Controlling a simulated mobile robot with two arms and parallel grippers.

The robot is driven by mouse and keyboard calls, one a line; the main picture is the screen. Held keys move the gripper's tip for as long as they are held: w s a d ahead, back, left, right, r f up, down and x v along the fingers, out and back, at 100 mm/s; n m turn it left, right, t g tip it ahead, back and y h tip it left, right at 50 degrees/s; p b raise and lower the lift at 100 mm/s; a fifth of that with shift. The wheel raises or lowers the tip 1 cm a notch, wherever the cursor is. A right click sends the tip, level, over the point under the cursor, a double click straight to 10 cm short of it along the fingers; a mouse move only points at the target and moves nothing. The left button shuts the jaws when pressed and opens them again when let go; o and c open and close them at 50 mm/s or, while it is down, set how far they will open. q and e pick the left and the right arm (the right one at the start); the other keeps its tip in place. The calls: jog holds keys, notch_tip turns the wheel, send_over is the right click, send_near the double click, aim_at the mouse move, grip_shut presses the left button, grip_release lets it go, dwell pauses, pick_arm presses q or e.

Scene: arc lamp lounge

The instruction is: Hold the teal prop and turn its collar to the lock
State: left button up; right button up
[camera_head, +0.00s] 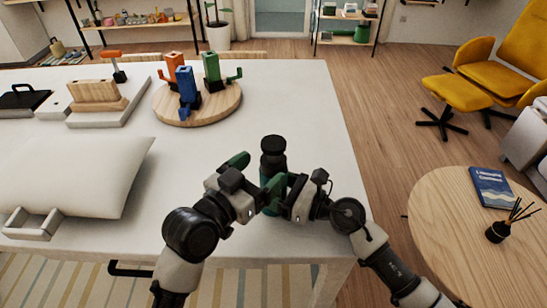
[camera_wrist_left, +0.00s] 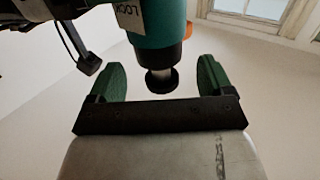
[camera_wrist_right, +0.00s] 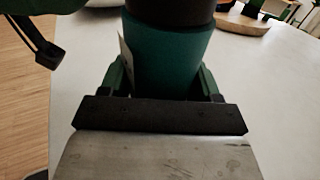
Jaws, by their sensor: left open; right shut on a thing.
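The teal prop (camera_head: 273,165) stands near the table's front edge, with a wide black top in the head view. The left wrist view shows its teal body (camera_wrist_left: 160,22), a white label reading LOCK (camera_wrist_left: 130,15), a black band and a narrow stem ending in a black knob (camera_wrist_left: 161,81). My left gripper (camera_head: 256,178) is open, its green fingers apart on both sides of the knob in its wrist view. My right gripper (camera_head: 284,188) is shut on the teal body (camera_wrist_right: 170,62). The fingers hide much of the prop in the head view.
A white cushion (camera_head: 75,175) lies on the white table (camera_head: 300,110) at left. A round wooden board (camera_head: 212,108) with orange, blue and green pieces stands farther back. Clear tabletop lies behind the prop and to its right. A round side table (camera_head: 450,240) stands at right.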

pick_arm(q)
jog(key=shift+x, duration=2.25)
jog(key=c, duration=0.9)
